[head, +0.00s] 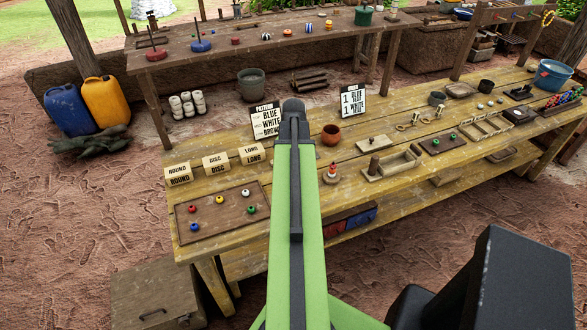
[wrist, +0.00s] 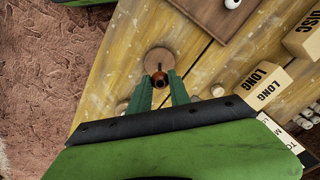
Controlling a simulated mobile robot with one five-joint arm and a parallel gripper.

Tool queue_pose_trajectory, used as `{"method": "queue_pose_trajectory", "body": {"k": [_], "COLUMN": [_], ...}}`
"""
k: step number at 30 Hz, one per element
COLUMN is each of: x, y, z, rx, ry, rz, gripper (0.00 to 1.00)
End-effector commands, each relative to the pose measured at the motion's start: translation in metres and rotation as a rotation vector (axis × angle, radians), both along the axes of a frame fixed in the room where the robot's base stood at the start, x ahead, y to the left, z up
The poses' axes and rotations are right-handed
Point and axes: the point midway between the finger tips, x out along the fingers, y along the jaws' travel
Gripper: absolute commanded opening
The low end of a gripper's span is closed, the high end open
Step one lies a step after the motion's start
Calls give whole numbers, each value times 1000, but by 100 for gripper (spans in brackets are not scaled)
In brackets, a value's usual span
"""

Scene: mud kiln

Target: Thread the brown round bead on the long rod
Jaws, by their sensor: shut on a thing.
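My gripper (wrist: 163,84) has two green fingers in the wrist view, shut on the brown round bead (wrist: 160,79). The bead's dark hole shows. A round wooden base (wrist: 158,60) lies on the table just beyond the bead and partly behind it. I cannot make out a rod on it, nor tell whether the bead is around one. In the head view my arm hides the gripper and the held bead. A small stand (head: 331,179) with red and white on it stands right of my arm. I cannot tell if it is that same base.
A brown board (head: 232,222) with several coloured beads lies at the table's left end. LONG (head: 253,154), DISC and ROUND blocks stand behind it. Pattern cards (head: 265,121) stand farther back. A clay pot (head: 331,135) and wooden tray (head: 400,164) are to the right.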

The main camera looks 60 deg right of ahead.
Motion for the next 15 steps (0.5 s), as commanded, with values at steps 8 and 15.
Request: {"method": "queue_pose_trajectory", "body": {"k": [8,15], "x": [-1,-1], "y": [-1,0], "z": [0,0], "rx": [0,0], "ry": [0,0], "rz": [-1,-1], "gripper": [0,38]}}
